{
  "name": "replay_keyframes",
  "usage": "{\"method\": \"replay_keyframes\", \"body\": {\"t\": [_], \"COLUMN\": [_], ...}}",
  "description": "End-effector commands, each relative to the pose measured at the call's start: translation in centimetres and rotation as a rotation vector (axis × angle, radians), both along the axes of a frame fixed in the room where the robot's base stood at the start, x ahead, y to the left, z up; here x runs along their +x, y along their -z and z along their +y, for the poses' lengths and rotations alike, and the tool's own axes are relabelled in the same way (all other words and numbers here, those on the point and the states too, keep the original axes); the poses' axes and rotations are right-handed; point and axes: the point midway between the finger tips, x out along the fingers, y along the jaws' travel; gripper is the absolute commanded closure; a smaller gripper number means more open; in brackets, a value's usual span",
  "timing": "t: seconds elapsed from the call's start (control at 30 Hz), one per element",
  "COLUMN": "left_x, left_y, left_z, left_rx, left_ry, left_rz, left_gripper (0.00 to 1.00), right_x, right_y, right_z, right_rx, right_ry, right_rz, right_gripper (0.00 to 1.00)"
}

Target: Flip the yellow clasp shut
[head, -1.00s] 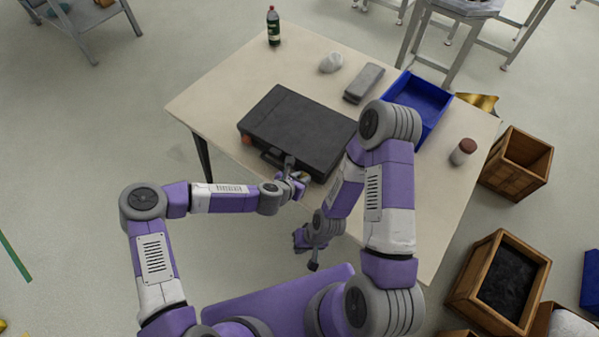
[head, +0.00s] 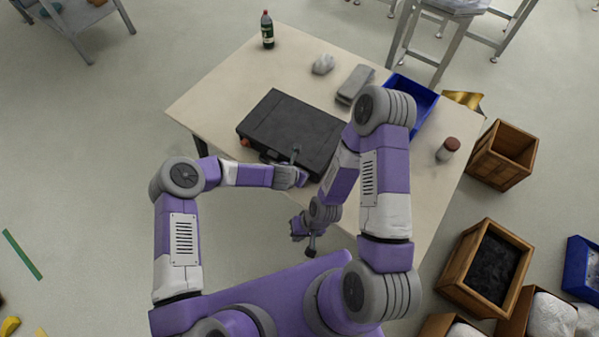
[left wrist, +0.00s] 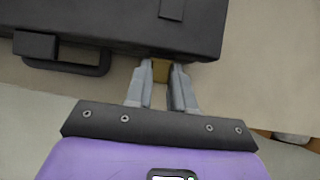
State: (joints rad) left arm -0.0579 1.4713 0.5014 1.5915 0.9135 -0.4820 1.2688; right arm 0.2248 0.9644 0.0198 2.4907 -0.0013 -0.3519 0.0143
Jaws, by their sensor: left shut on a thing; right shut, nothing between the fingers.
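The black case (head: 290,122) lies closed on the table, its handle side facing me. In the left wrist view the case (left wrist: 120,18) fills the top, with its handle (left wrist: 68,66) at left. The yellow clasp (left wrist: 161,70) shows between the fingers of my left gripper (left wrist: 160,84), at the case's front edge. My left gripper is shut on it; the clasp's exact angle is hard to tell. In the head view my left gripper (head: 296,157) covers the clasp. A red clasp (head: 245,142) sits at the case's left front. My right gripper (head: 311,251) is shut and empty, below the table's front edge.
On the table (head: 215,88) stand a bottle (head: 267,30), a white lump (head: 323,65), a grey object (head: 354,84), a blue bin (head: 421,103) and a brown-capped jar (head: 447,149). Wooden crates (head: 503,155) stand on the floor at right. The table's left part is clear.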

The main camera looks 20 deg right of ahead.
Motion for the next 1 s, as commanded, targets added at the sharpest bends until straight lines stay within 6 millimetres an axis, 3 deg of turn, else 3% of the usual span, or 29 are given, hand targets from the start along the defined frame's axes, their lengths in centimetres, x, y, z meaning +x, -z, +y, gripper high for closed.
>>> {"method": "replay_keyframes", "body": {"t": [0.2,0.23,0.4,0.77,1.0], "left_x": [0.0,0.0,0.0,-0.1,-1.2], "left_y": [0.0,0.1,0.0,-0.4,-3.2], "left_z": [0.0,0.0,0.0,0.2,1.7], "left_rx": [0.001,0.001,0.000,0.000,-0.001], "left_ry": [-0.001,-0.001,0.000,-0.001,0.000], "left_rz": [0.000,0.000,0.000,-0.001,-0.002], "left_gripper": [1.00,0.75,0.51,0.51,0.51], "right_x": [0.0,0.0,0.0,0.0,0.0], "right_y": [0.0,0.0,0.0,0.0,0.1], "right_z": [0.0,0.0,0.0,0.0,0.0], "right_rx": [0.000,0.000,0.000,0.000,0.000], "right_ry": [0.000,0.000,0.000,0.000,0.000], "right_rz": [0.000,0.000,0.000,0.000,0.000], "right_gripper": [1.00,1.00,1.00,1.00,1.00]}}
